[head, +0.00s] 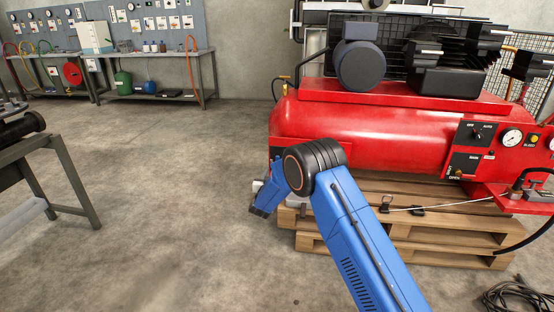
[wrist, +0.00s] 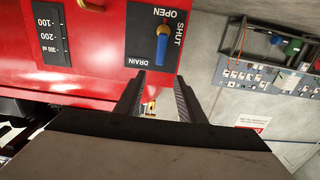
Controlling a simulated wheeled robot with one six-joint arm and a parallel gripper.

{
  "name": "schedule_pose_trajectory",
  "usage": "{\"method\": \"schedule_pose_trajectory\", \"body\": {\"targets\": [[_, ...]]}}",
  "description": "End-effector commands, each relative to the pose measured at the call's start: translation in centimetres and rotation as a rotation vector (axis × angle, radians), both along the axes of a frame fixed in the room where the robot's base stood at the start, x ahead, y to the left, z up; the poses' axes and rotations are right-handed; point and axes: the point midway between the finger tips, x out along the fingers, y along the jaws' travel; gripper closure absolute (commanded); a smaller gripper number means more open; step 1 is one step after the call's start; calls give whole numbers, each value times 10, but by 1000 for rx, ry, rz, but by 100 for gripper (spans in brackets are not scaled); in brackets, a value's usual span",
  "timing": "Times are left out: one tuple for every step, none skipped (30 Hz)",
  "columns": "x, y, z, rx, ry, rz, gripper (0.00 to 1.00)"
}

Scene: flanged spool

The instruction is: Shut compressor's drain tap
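The drain tap shows in the wrist view as a blue lever (wrist: 162,48) with a brass pivot (wrist: 164,31). It sits on a black plate (wrist: 138,38) marked DRAIN, OPEN and SHUT. In that picture the lever runs downward from the pivot, with OPEN at the upper right and SHUT to its right. I cannot tell which mark it is set to. My gripper (wrist: 157,84) is open and empty, its two dark fingers apart just below the plate.
A black scale plate (wrist: 49,32) is beside the tap plate. The compressor stands on a wooden pallet (head: 400,230). A workbench (head: 150,58) is far left; floor between is clear.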

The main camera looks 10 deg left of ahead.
Motion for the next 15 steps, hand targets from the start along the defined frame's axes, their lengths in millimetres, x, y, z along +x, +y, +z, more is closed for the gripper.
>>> {"method": "schedule_pose_trajectory", "body": {"targets": [[10, -1, 0, 1, -2, -2, 64], [15, -1, 0, 1, -1, -2, 64], [23, -2, 0, 1, 0, -2, 64], [28, -2, 0, 1, -1, -2, 64], [33, -3, 0, 2, -1, -2, 64], [40, -2, 0, 2, -1, -2, 64], [45, -2, 0, 1, 0, -1, 64], [51, -2, 0, 1, -1, -2, 64], [58, -3, 0, 1, -1, -2, 64], [63, -3, 0, 2, -1, -2, 64], [69, -4, 0, 2, 0, -2, 64], [76, -4, 0, 2, -1, -2, 64], [81, -4, 0, 1, -1, -2, 64], [86, -4, -1, 1, 0, -1, 64], [93, -4, 0, 1, -1, -1, 64]]}}
